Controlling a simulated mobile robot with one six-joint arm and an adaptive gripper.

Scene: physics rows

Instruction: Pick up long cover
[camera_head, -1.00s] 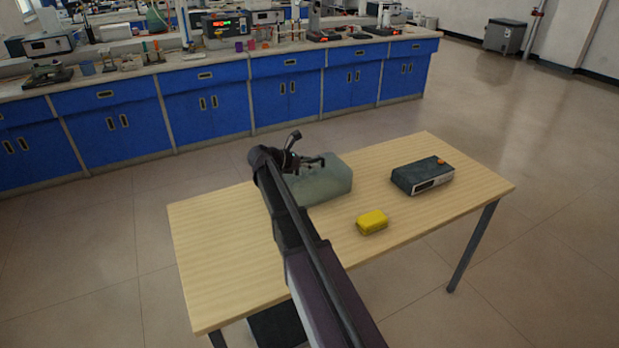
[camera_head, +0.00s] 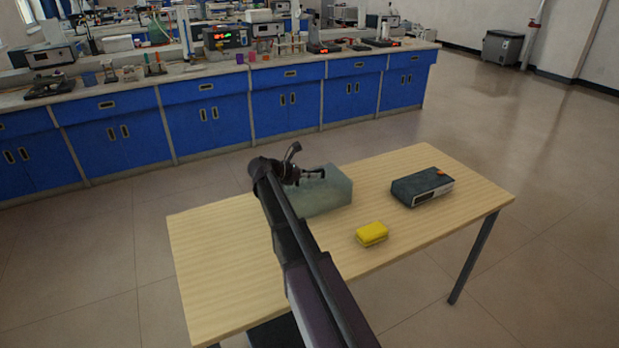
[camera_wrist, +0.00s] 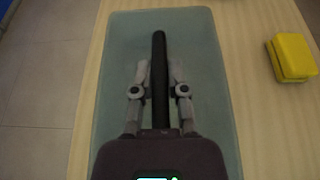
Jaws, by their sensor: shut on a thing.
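The long cover appears to be the grey-green, box-shaped thing (camera_head: 335,192) on the wooden table, with a dark bar (camera_wrist: 160,75) running lengthwise along its middle like a handle. In the wrist view the cover's flat, pale top (camera_wrist: 205,50) fills the middle of the picture. My gripper (camera_head: 305,176) is over the cover in the head view. In the wrist view my gripper (camera_wrist: 159,88) has one finger on each side of the dark bar, shut on it. My arm hides the cover's left part in the head view. I cannot tell whether its base touches the table.
A yellow block (camera_head: 372,233) lies right of the cover, also in the wrist view (camera_wrist: 292,57). A dark box-shaped device (camera_head: 421,188) lies farther right on the table (camera_head: 215,265). The table's left part is clear. Blue lab cabinets (camera_head: 225,120) stand behind.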

